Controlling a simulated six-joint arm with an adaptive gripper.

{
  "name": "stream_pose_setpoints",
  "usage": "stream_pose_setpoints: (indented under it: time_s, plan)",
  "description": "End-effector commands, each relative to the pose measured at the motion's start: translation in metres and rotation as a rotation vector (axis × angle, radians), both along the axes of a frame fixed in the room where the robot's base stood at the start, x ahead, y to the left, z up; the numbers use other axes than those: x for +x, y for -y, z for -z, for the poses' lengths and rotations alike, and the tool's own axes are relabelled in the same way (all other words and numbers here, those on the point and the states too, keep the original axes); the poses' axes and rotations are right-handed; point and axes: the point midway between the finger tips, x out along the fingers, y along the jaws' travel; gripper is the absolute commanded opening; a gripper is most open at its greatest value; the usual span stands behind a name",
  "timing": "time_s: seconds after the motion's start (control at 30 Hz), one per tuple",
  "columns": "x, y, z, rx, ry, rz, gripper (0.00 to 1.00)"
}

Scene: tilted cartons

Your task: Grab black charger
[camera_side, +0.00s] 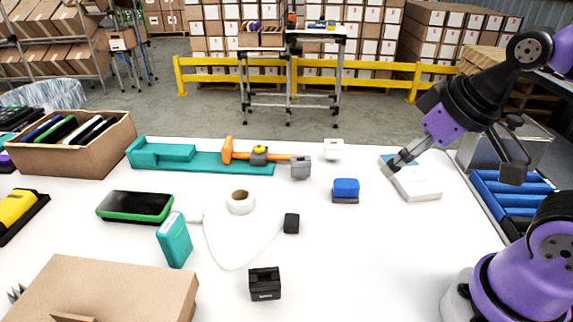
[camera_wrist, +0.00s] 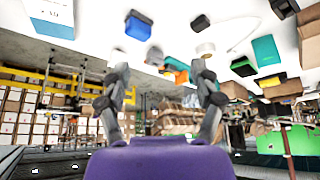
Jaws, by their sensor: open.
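A small black cube with a white cable, which looks like the charger (camera_side: 291,222), sits on the white table right of the tape roll. It also shows in the wrist view as a small black block (camera_wrist: 200,22). A second black block (camera_side: 264,283) with a small label stands nearer the camera; I cannot tell what it is. My gripper (camera_side: 396,164) is at the right of the table, by a flat white and blue box (camera_side: 415,183). In the wrist view my gripper (camera_wrist: 160,82) has its fingers wide apart with nothing between them. It is well apart from the black cube.
A blue block (camera_side: 346,188) lies between my gripper and the black cube. A tape roll (camera_side: 240,202), teal box (camera_side: 174,240), green-edged phone (camera_side: 135,206), orange hammer (camera_side: 227,150) and teal tray (camera_side: 205,163) lie leftward.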

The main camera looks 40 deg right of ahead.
Motion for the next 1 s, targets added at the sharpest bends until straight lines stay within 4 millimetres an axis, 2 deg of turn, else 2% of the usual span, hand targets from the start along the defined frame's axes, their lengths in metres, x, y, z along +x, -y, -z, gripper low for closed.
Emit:
stream_pose_setpoints:
  time_s: [0.13, 0.23, 0.37, 0.4, 0.5, 0.63, 0.8, 1.0]
  plan:
    - [0.002, -0.002, 0.0, -0.002, -0.003, -0.017, 0.73]
    - [0.012, -0.019, 0.004, -0.013, -0.022, -0.129, 0.73]
    - [0.033, -0.067, 0.018, -0.037, -0.058, -0.417, 0.73]
    - [0.038, -0.085, 0.025, -0.043, -0.067, -0.513, 0.73]
    - [0.044, -0.127, 0.041, -0.05, -0.082, -0.73, 0.73]
    - [0.043, -0.165, 0.058, -0.051, -0.091, -0.914, 0.73]
    - [0.043, -0.185, 0.078, -0.048, -0.096, -0.991, 0.73]
    - [0.049, -0.194, 0.106, -0.049, -0.095, -0.987, 0.73]
